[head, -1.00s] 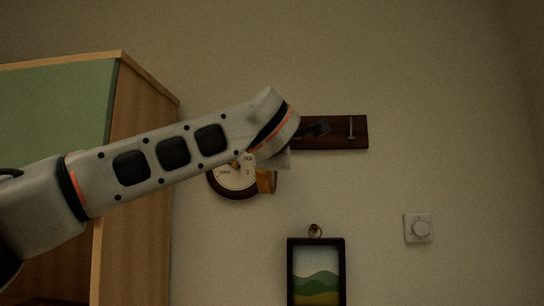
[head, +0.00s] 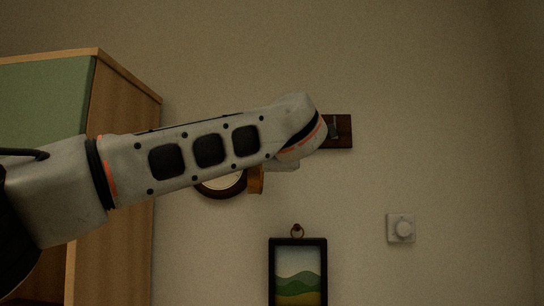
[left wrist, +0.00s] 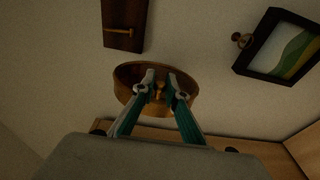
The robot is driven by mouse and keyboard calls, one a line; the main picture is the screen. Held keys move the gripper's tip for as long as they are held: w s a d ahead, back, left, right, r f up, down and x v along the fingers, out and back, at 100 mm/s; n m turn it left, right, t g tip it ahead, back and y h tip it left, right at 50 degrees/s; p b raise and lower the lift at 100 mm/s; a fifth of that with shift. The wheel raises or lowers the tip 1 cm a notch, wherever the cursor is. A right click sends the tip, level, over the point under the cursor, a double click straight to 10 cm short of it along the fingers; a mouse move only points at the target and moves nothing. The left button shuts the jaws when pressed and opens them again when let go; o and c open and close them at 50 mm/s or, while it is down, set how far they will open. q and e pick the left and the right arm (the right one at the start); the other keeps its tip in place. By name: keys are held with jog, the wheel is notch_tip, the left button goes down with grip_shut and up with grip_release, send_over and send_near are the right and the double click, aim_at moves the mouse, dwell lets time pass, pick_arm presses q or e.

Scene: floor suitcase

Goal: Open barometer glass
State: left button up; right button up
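The barometer (head: 222,187) hangs on the wall in the head view, its dial mostly hidden behind my left arm. A brass-coloured part (head: 256,181) shows at its right edge, below the arm. In the left wrist view a round brass rim (left wrist: 124,73) lies in front of my left gripper (left wrist: 161,77). A small brass knob (left wrist: 159,91) shows between the two fingers. The fingertips are apart, and I cannot tell whether they touch the knob. In the head view the fingers are hidden behind the wrist. My right gripper is not in view.
A dark wooden hook board (head: 342,131) is on the wall just beyond my wrist. A framed landscape picture (head: 298,275) hangs below, with a white wall dial (head: 401,228) to its right. A wooden cabinet (head: 120,160) stands at left. The wall at right is clear.

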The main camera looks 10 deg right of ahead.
pick_arm(q)
jog(key=shift+o, duration=0.9)
jog(key=s, duration=1.2)
jog(key=shift+a, duration=0.2)
